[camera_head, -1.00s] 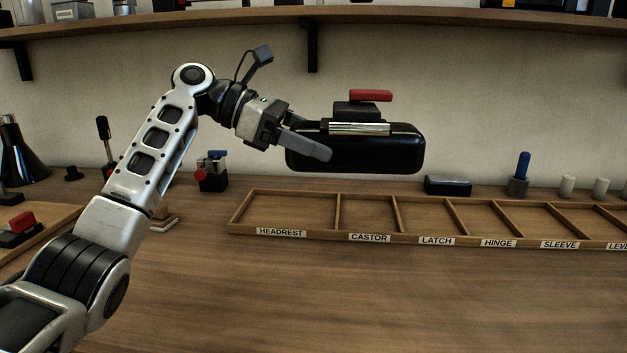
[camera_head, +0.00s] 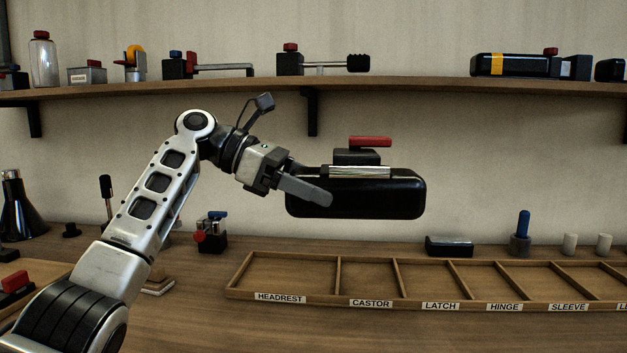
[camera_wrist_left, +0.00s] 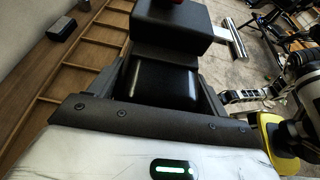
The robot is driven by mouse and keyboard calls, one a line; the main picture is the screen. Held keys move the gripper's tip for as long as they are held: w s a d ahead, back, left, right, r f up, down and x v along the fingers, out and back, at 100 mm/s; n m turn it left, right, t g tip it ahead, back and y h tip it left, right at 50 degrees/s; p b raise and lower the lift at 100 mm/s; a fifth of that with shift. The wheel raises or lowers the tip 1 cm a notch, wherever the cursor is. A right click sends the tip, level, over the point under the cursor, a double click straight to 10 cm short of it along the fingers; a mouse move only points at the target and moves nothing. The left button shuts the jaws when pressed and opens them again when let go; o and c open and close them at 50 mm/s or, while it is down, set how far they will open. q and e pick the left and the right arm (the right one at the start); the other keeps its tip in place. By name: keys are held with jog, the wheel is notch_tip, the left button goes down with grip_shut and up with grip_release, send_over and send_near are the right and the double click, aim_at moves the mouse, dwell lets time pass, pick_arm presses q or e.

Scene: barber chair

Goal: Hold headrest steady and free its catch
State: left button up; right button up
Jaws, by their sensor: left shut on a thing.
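The headrest (camera_head: 375,198), a glossy black rounded block, is held level in the air in the head view. A black housing (camera_head: 356,157) with a red lever (camera_head: 370,141) sits on its top, beside a silvery ribbed strip (camera_head: 360,172). My left gripper (camera_head: 312,188) is shut on the headrest's left end, with one grey finger across its near face. In the left wrist view the headrest (camera_wrist_left: 165,86) is between the fingers, and only the edge of the red part shows at the top.
A wooden tray (camera_head: 338,276) with labelled compartments, HEADREST leftmost, lies on the bench below; its visible compartments look empty. A black block (camera_head: 449,246) and a blue-handled tool (camera_head: 523,231) stand behind it. A loaded shelf (camera_head: 400,88) runs above.

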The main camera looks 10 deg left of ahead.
pick_arm(q)
jog(key=shift+f+b, duration=0.9)
jog(key=shift+f, duration=11.75)
jog(key=shift+f, duration=0.1)
jog(key=shift+f, duration=0.5)
